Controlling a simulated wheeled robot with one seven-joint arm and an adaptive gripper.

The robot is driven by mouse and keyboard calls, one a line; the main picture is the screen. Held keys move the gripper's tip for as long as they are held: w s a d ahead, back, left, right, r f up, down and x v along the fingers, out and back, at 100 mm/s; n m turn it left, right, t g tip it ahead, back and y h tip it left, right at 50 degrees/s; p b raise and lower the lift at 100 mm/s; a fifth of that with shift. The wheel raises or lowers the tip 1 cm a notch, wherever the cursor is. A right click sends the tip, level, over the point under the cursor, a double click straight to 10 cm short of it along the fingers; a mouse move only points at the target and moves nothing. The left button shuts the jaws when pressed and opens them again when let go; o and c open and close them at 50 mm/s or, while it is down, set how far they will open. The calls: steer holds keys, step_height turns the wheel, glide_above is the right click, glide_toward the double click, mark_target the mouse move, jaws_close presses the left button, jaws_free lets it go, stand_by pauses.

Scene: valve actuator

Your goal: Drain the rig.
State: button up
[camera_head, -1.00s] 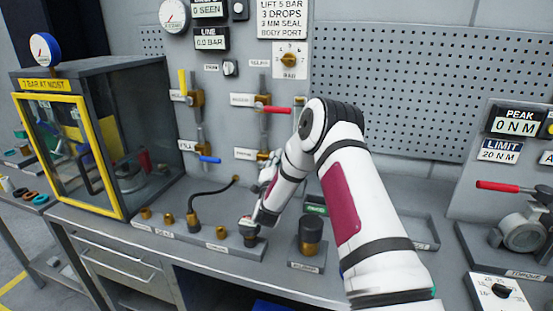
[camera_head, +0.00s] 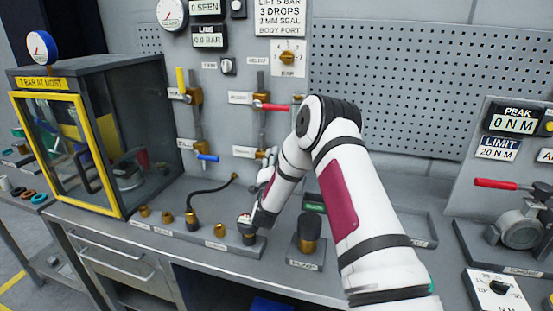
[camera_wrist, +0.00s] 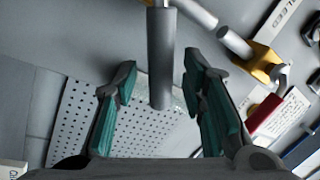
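My gripper (camera_wrist: 158,75) is open, its teal-padded fingers spread on either side of a grey cylinder (camera_wrist: 160,60) in the wrist view. No contact with the pads is visible, and depth is unclear. In the head view my arm hides most of my gripper, near the lower right valve (camera_head: 263,154). On the wall rig, the red lever (camera_head: 273,107) lies sideways, the yellow lever (camera_head: 181,80) stands upright and the blue lever (camera_head: 208,158) lies sideways. The wrist view shows a red handle (camera_wrist: 264,115) and brass valve body (camera_wrist: 264,62). The line display (camera_head: 208,37) seems to read near zero.
A yellow-framed glass cabinet (camera_head: 75,97) stands left on the bench. Brass fittings on a grey strip (camera_head: 180,240) and a black-topped fitting (camera_head: 310,232) stand in front. A perforated panel (camera_head: 400,85) covers the back wall. A torque station (camera_head: 520,235) is at right.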

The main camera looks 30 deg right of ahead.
steer(key=v, duration=0.6)
steer(key=shift+s, duration=0.2)
steer(key=shift+a, duration=0.1)
